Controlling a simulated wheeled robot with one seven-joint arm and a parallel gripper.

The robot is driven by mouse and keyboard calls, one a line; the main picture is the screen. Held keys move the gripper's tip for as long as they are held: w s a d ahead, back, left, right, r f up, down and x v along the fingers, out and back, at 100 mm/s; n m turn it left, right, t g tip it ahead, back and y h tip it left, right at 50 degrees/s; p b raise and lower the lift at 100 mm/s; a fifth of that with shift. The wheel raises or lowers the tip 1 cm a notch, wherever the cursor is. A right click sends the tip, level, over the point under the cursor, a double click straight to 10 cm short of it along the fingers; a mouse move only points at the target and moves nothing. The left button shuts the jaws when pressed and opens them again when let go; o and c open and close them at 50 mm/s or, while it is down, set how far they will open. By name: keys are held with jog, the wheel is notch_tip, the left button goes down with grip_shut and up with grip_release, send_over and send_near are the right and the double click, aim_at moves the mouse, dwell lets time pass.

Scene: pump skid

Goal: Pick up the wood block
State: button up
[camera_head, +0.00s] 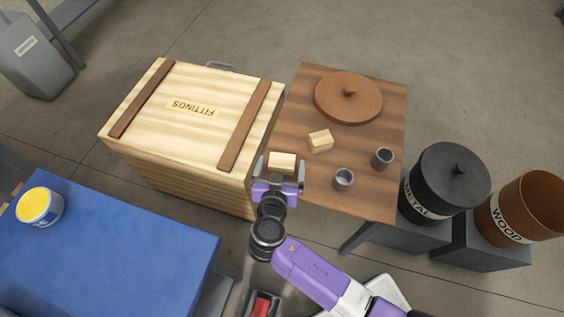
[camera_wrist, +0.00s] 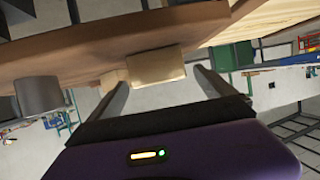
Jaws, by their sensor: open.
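Two pale wood blocks are on the brown table. The nearer wood block (camera_head: 283,160) is at the table's left front edge, by the crate. The other wood block (camera_head: 320,141) is farther back and to the right. My gripper (camera_head: 280,167) is open, with its fingers on either side of the nearer block in the head view. In the wrist view the nearer block (camera_wrist: 157,65) shows just beyond and between the open fingers, and part of the other block (camera_wrist: 114,78) shows behind it. I cannot tell whether the fingers touch the block.
The brown table (camera_head: 386,198) also holds a round brown lid (camera_head: 348,98) and two grey metal cups (camera_head: 343,179) (camera_head: 382,157). A FITTINGS crate (camera_head: 185,135) stands close on the left. Black METAL (camera_head: 450,185) and brown WOOD (camera_head: 520,207) bins stand right. A blue-topped table (camera_head: 120,250) is front left.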

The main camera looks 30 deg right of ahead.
jog(key=shift+x, duration=1.2)
jog(key=c, duration=1.5)
jog(key=shift+o, duration=0.2)
